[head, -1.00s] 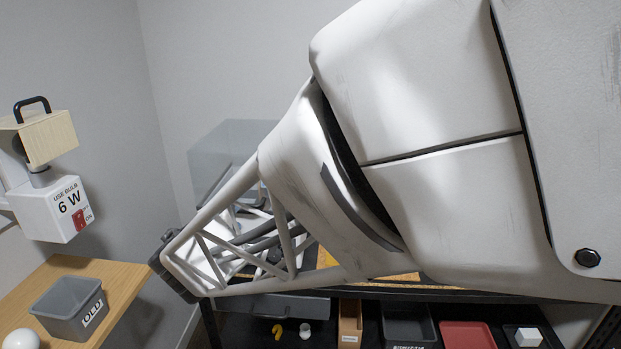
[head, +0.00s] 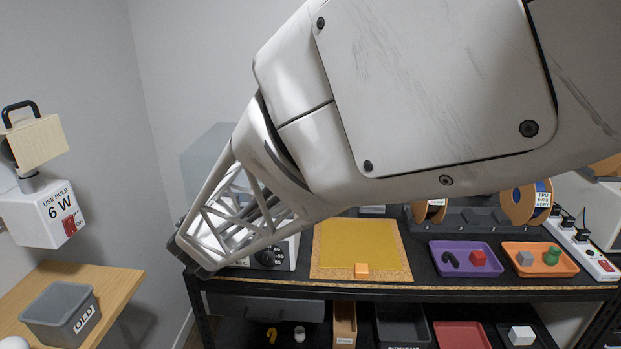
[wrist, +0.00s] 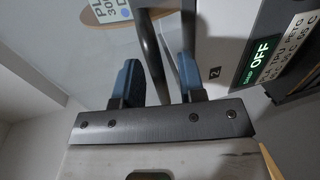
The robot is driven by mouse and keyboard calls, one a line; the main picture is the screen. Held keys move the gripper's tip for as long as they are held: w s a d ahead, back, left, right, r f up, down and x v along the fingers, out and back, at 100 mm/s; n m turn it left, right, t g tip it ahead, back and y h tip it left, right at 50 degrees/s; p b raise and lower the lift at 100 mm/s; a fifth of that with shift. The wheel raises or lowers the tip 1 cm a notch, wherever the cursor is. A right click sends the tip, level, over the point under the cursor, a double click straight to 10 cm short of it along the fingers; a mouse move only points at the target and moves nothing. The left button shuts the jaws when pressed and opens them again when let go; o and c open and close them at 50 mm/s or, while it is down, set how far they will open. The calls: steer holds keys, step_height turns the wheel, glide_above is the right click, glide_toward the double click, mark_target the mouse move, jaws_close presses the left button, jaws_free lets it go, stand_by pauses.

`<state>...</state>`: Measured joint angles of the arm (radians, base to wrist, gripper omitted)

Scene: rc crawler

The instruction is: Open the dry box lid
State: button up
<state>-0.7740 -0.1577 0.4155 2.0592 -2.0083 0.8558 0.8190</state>
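The dry box shows in the head view as a clear, see-through lid (head: 203,150) at the back left, mostly behind my arm. A white front with dark dials (head: 272,256) shows below, partly covered by my arm. In the wrist view, a white panel with a display reading OFF (wrist: 262,50) is at the right. A dark bar, seemingly the lid handle (wrist: 151,45), runs between the two blue fingers of my gripper (wrist: 158,82). The fingers are apart, with a visible gap to the right of the bar.
A yellow board (head: 355,245) with an orange block lies mid-bench. A purple tray (head: 466,270) and an orange tray (head: 540,272) are to its right. Bins stand on the shelf below. A side table (head: 110,280) with a grey bin (head: 60,311) is at the left.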

jaws_close()
steer(key=shift+r, duration=0.15)
stand_by(0.4)
